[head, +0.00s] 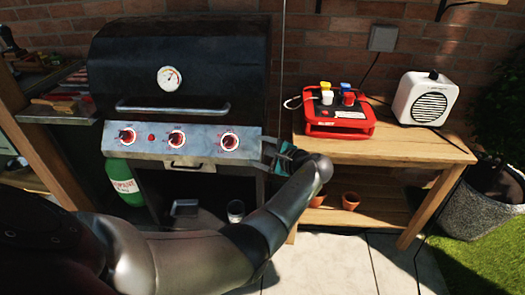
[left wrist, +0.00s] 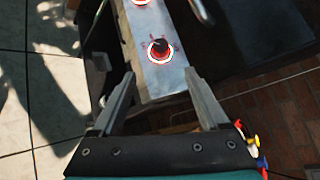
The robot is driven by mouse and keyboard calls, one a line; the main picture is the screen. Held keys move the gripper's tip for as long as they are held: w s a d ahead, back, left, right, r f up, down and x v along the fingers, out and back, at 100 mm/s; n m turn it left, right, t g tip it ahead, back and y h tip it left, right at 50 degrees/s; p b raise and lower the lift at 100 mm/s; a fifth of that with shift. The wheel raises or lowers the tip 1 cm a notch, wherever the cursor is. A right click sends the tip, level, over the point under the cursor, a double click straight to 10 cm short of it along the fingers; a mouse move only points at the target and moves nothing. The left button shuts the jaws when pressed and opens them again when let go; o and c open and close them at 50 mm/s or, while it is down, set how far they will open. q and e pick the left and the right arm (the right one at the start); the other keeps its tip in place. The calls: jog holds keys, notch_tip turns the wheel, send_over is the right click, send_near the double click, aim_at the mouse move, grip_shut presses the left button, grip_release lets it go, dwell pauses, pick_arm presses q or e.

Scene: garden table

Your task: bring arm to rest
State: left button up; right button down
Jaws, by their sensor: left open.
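My left arm (head: 250,235) reaches in from the lower left of the head view. Its left gripper (head: 268,152) is beside the right end of the grill's control panel (head: 190,142), near the rightmost red knob (head: 229,141). In the left wrist view the left gripper (left wrist: 159,73) has its two fingers spread wide, with nothing between them. A red-ringed knob (left wrist: 160,52) on the metal panel shows just beyond the fingertips, and the fingers look clear of it. My right gripper is not in either view.
A black grill (head: 180,60) stands on the left, with a green gas bottle (head: 124,181) below. A wooden table (head: 400,147) on the right holds a red power box (head: 340,112) and a white speaker (head: 426,98). Clay pots (head: 350,201) sit on its lower shelf.

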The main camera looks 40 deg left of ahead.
pick_arm(q)
jog(key=shift+a, duration=0.1)
dwell(0.3)
jog(key=shift+f, duration=0.1)
jog(key=s+d+f+h, duration=0.3)
jog(key=s+f, duration=0.2)
jog(key=f, duration=0.5)
jog(key=s+d+f+h, duration=0.25)
jog(key=s+f, duration=0.35)
jog(key=f, duration=0.4)
jog(key=s+d+f+h, duration=0.3)
jog(key=s+d+f, duration=0.15)
jog(key=f, duration=0.55)
jog(key=s+d+f+n+h, duration=0.1)
jog(key=s+d+f+n, duration=0.1)
jog(key=s, duration=0.8)
jog(key=s+d+f+n+g+h, duration=0.1)
jog(key=s+d+f+n+h, duration=0.1)
jog(key=s+f, duration=0.4)
jog(key=s+d+f+n+g+h, duration=0.1)
jog(key=s+d+f+n+h, duration=0.1)
jog(key=s, duration=1.4)
jog(key=d+f+n, duration=0.1)
jog(key=d+f, duration=0.1)
jog(key=shift+d+n, duration=0.4)
jog(key=shift+s, duration=0.1)
